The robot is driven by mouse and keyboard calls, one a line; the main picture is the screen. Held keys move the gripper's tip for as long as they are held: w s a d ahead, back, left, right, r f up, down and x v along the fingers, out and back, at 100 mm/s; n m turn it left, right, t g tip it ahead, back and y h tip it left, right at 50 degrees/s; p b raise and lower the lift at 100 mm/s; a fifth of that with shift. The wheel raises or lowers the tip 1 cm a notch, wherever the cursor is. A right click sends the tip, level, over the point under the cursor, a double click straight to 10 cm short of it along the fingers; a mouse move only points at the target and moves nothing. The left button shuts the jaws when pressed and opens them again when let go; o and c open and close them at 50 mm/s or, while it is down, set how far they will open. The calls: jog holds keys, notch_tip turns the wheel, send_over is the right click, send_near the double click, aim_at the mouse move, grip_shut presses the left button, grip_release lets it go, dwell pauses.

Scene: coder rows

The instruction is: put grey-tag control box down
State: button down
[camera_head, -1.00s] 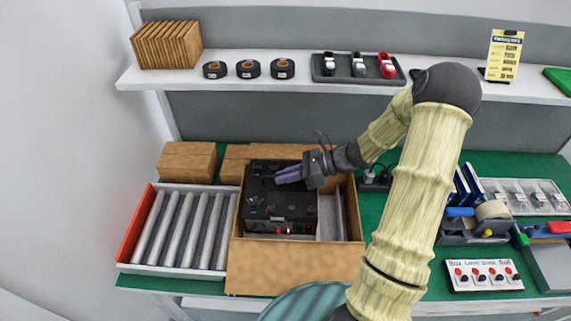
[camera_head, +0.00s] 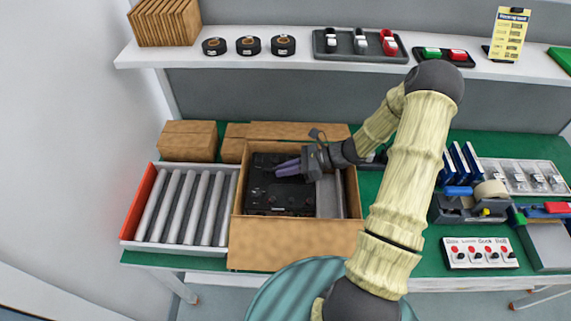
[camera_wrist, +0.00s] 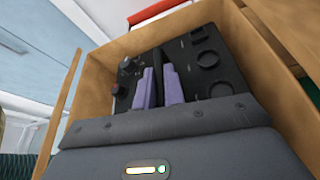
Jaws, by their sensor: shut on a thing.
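The control box (camera_head: 268,196) is black with knobs and dark round parts on its face. It sits down inside the open cardboard carton (camera_head: 296,246), in the carton's left part. I cannot make out its grey tag. My gripper (camera_head: 286,168) reaches in from the right, its purple fingers shut on a part of the control box's top. In the wrist view, the fingers (camera_wrist: 160,88) close around a dark upright part of the control box (camera_wrist: 207,55), with the carton walls around it. Whether the box rests on the carton floor is hidden.
A roller tray (camera_head: 184,207) with a red end stands left of the carton. Closed brown boxes (camera_head: 188,141) stand behind. A tape dispenser (camera_head: 470,207) and a switch panel (camera_head: 479,253) are to the right. A shelf (camera_head: 180,55) runs above the bench.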

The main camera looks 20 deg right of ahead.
jog(key=shift+f, duration=0.9)
jog(key=c, duration=1.5)
grip_release()
jog(key=shift+s+f, duration=0.1)
jog(key=shift+d, duration=0.15)
jog(key=b+v, duration=0.2)
jog(key=v, duration=0.9)
jog(key=shift+d+r, duration=0.3)
jog(key=shift+s+a, duration=0.1)
jog(key=shift+s, duration=0.05)
